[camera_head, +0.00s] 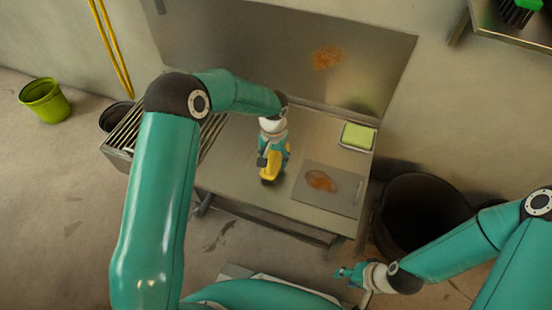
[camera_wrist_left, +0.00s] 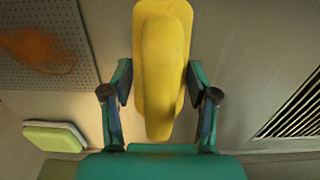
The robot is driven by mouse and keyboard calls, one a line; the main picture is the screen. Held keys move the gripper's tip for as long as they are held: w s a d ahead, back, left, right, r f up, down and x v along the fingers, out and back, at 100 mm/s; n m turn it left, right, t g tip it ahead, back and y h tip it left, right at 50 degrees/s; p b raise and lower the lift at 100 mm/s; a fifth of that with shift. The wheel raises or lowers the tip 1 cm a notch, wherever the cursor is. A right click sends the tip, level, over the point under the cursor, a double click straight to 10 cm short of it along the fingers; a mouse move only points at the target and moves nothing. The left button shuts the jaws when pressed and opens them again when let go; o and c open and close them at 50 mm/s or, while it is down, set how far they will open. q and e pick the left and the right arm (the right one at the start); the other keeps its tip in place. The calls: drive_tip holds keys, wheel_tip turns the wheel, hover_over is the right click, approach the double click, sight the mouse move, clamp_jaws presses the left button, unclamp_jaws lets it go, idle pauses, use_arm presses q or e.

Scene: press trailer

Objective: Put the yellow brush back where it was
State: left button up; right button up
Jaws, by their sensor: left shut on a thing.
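The yellow brush (camera_head: 270,168) is in my left gripper (camera_head: 274,150), over the left-middle part of the metal table (camera_head: 240,180). In the left wrist view the brush (camera_wrist_left: 163,50) runs lengthwise between the two fingers of the left gripper (camera_wrist_left: 158,82), which are shut on it. Whether the brush touches the table cannot be told. My right gripper (camera_head: 347,272) is low at the right, in front of the table and away from the brush; its jaw opening is too small to judge.
A green sponge (camera_head: 358,136) lies at the table's back right, behind a stained perforated plate (camera_head: 340,202). A slatted rack (camera_head: 122,150) adjoins the table's left side. A dark bin (camera_head: 420,205) stands right; a lime bucket (camera_head: 45,102) is far left. A shelf (camera_head: 500,40) hangs upper right.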

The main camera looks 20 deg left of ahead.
use_arm(q)
drive_tip(key=o, duration=0.6)
drive_tip(key=shift+f, duration=0.1)
drive_tip(key=shift+c, duration=0.2)
drive_tip(key=o, duration=0.5)
drive_tip(key=shift+c, duration=0.2)
drive_tip(key=shift+r, duration=0.2)
wheel_tip(320, 180, up, 12)
drive_tip(key=p, duration=0.3)
drive_tip(key=shift+p, duration=0.4)
drive_tip(key=shift+a+f, duration=0.1)
drive_tip(key=shift+a, duration=0.05)
